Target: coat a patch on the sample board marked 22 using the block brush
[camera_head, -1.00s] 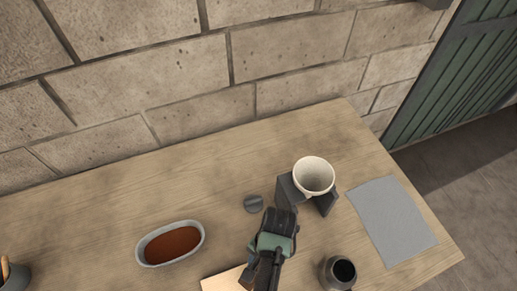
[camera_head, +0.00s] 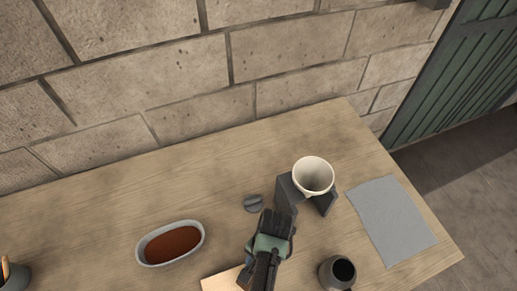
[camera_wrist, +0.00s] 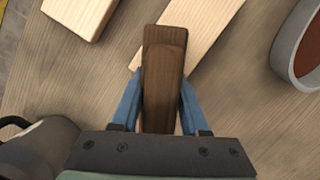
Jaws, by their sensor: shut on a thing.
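My gripper (camera_wrist: 160,112) is shut on a dark brown wooden piece, seen as the handle of the block brush (camera_wrist: 164,75). Its bristles are hidden. In the wrist view, a pale wooden board (camera_wrist: 205,32) lies behind the brush's far end; I cannot tell whether they touch. A second pale board (camera_wrist: 80,10) lies at top left. No number is readable on either. One pale board (camera_head: 220,282) shows at the bottom edge of the head view, partly covered by my arm. A grey oval tub (camera_head: 141,253) holds reddish-brown coating (camera_head: 174,244), also partly seen in the wrist view (camera_wrist: 309,45).
A cream bowl (camera_head: 313,174) sits on a dark angled stand (camera_head: 325,205). A dark mug (camera_head: 338,275) stands at the front right. The table's back left is clear.

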